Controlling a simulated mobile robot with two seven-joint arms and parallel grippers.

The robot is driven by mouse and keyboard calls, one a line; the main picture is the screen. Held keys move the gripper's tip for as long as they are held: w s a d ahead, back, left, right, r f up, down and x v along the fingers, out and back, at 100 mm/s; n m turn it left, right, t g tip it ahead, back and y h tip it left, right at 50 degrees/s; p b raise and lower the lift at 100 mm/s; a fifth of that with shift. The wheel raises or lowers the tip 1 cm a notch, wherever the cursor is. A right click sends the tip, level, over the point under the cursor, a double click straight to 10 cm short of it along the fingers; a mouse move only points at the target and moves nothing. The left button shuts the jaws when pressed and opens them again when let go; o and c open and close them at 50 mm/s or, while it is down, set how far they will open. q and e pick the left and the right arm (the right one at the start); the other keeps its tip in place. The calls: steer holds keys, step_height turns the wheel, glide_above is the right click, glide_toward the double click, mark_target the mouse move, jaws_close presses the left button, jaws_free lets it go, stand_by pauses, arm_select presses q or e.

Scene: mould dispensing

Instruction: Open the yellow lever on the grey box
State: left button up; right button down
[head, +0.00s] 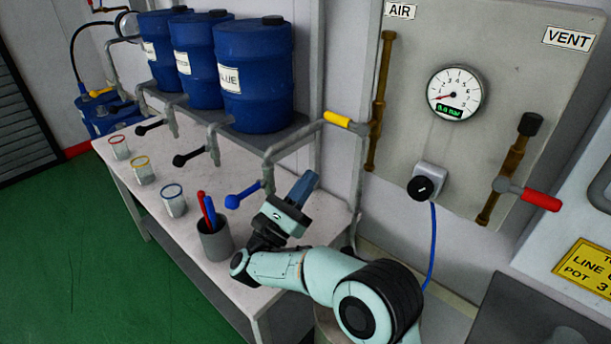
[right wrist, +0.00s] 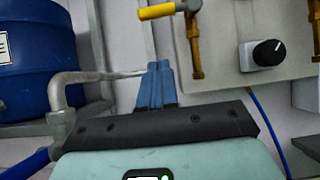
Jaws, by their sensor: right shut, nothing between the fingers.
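The yellow lever (head: 338,119) is on a brass pipe at the left side of the grey box (head: 480,40), below the AIR label. It points left, roughly level, across the pipe. In the right wrist view the yellow lever (right wrist: 160,10) is at the top, above the fingertips. My right gripper (head: 308,180) is below and left of the lever, apart from it. Its blue fingers (right wrist: 159,70) are together with nothing between them. My left gripper is in neither view.
A grey pipe (head: 292,139) runs close by my right gripper. Blue drums (head: 255,75) stand on a shelf. Below, a white table (head: 130,165) holds a grey cup (head: 215,243) with red and blue sticks, and several small jars. A red lever (head: 541,199) is at the box's right.

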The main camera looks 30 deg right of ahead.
mark_target(344, 122)
steer(key=w+d+r+p, duration=0.2)
steer(key=d+r+p, duration=0.1)
steer(key=d+r, duration=0.3)
step_height(344, 122, up, 2)
steer(key=shift+d, duration=0.25)
